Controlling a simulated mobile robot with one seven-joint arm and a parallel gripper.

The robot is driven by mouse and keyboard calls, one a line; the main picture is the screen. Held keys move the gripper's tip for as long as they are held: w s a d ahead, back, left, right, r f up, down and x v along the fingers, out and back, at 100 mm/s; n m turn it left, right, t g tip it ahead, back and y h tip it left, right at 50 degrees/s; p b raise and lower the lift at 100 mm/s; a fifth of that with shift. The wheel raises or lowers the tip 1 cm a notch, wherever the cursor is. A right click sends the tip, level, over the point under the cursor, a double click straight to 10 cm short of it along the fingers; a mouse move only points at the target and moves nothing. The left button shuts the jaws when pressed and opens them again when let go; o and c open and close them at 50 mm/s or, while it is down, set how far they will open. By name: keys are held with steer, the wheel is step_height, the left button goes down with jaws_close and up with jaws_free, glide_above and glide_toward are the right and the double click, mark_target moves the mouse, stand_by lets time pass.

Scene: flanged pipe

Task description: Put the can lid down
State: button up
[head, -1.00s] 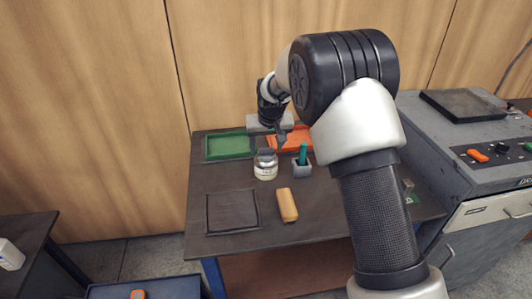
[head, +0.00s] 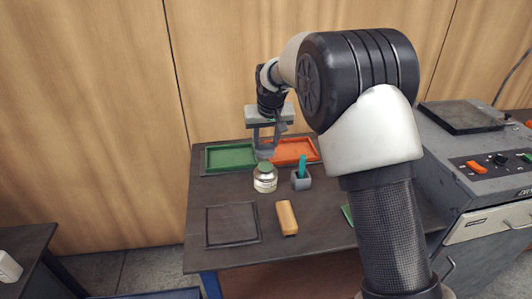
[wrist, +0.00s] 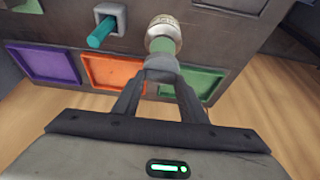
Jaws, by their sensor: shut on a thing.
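The can (head: 265,182) stands upright on the dark table, pale and labelled, its top showing green. It also shows in the wrist view (wrist: 163,27), just beyond my fingertips. My gripper (head: 265,149) is above the can, fingers pointing down. In the wrist view my gripper (wrist: 160,74) is shut on a small grey piece, which looks like the can lid (wrist: 160,65). The lid is partly hidden by the fingers and appears raised off the can.
A green tray (head: 230,165) and an orange tray (head: 308,155) lie behind the can. A purple tray (wrist: 50,64) shows in the wrist view. A grey holder (head: 301,182) with a teal piece, a yellow block (head: 287,218) and a black square frame (head: 232,238) are nearby.

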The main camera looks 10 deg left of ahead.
steer(key=shift+r, duration=0.85)
steer(key=shift+a+r, duration=0.2)
steer(key=shift+a, duration=0.15)
steer(key=s+a+f+n+y+b, duration=0.1)
steer(key=a+f+n, duration=0.15)
steer(key=a, duration=0.35)
steer(key=s+a+f+n+y+b, duration=0.1)
steer(key=s+a+f+n, duration=0.15)
steer(key=a, duration=0.45)
steer(key=shift+g, duration=0.4)
steer(key=shift+w+f, duration=0.15)
steer(key=shift+f, duration=2.6)
steer(key=shift+w+f, duration=0.1)
steer(key=shift+f, duration=2.6)
steer(key=shift+f+m+b, duration=0.2)
steer(key=shift+m+b, duration=0.1)
steer(key=shift+b, duration=0.05)
steer(key=o, duration=1)
